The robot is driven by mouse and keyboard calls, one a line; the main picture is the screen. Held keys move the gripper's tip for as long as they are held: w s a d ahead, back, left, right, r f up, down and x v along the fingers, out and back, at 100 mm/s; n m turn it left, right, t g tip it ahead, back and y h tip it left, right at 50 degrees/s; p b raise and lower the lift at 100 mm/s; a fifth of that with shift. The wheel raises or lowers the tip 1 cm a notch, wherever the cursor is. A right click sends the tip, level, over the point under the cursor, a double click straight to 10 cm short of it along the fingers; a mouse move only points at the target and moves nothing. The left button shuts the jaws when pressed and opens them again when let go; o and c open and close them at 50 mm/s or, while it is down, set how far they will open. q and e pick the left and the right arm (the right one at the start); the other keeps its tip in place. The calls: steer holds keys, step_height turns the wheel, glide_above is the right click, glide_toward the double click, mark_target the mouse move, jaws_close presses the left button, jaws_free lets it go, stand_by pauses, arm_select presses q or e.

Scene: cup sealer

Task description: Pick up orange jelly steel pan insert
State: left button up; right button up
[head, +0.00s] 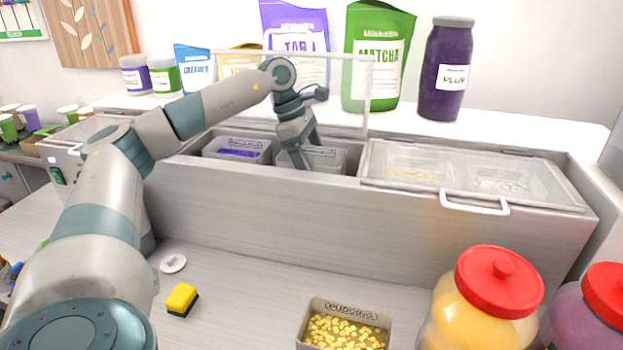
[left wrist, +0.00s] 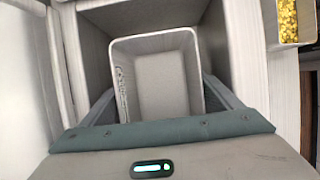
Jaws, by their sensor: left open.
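A grey steel pan insert (head: 335,157) sits in the open well of the counter cooler, partly hidden by my left gripper. In the left wrist view the insert (left wrist: 162,80) looks empty, with unreadable lettering along its left rim; I see no orange jelly in it. My left gripper (head: 307,155) reaches down into the well at this insert. In the left wrist view my left gripper (left wrist: 160,92) is open, with one finger on each side of the insert. Whether the fingers touch it I cannot tell. My right gripper is not in view.
An insert with purple contents (head: 237,152) sits left of it. A raised clear lid (head: 383,95) stands behind; a closed lid with a handle (head: 475,204) covers the right wells. A yellow-filled pan (head: 345,332), a sponge (head: 182,300) and red-lidded jars (head: 490,300) stand in front.

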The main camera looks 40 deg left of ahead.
arm_select(q)
steer(key=c, duration=1)
steer(key=shift+r, duration=0.15)
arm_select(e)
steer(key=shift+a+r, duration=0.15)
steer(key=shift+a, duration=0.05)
arm_select(q)
steer(key=shift+r, duration=0.5)
step_height(320, 180, up, 9)
steer(key=shift+r+b, duration=0.1)
steer(key=shift+b, duration=0.95)
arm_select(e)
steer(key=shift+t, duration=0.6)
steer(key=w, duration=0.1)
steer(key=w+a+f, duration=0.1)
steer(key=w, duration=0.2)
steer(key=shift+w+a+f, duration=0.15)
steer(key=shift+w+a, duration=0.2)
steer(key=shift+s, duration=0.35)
